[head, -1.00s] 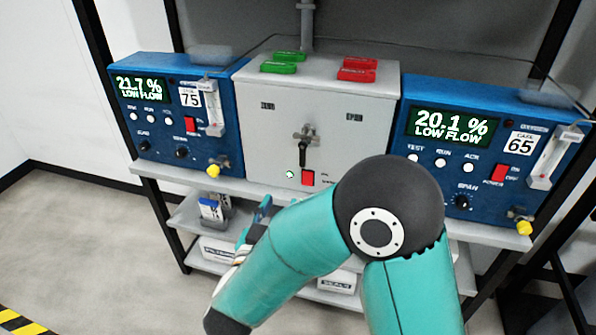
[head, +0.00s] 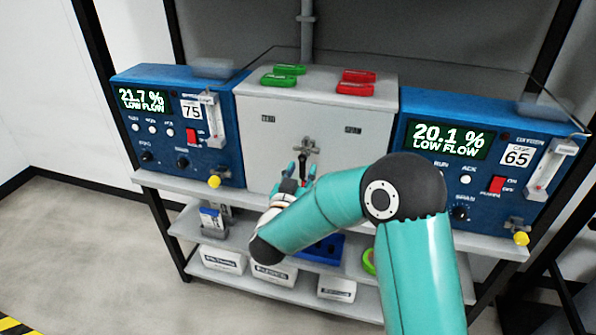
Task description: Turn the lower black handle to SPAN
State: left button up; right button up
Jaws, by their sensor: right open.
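The grey box (head: 325,112) stands in the middle of the shelf between two blue analysers. On its front is a metal valve fitting (head: 306,146) with a black handle (head: 302,161) that hangs down from it. My right gripper (head: 299,172) is in front of the box at the lower part of the handle. Its teal fingers are open, one on each side of the handle as seen from here. Whether they touch it cannot be told. The gripper hides the handle's lower end and most of the red switch below. My left gripper is not in view.
The left analyser (head: 220,128) reads 21.7 % LOW FLOW; the right analyser (head: 450,190) reads 20.1 % LOW FLOW. Green and red blocks lie on the box. White boxes (head: 222,259) and a blue item (head: 326,250) sit on the shelf below my right arm.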

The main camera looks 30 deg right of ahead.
jog(key=shift+w+d, duration=0.15)
jog(key=shift+w, duration=0.05)
grip_shut()
jog(key=shift+a+f, duration=0.1)
jog(key=shift+a, duration=0.3)
jog(key=shift+s+d, duration=0.1)
jog(key=shift+d, duration=0.2)
jog(key=shift+d+r, duration=0.1)
jog(key=shift+r, duration=0.1)
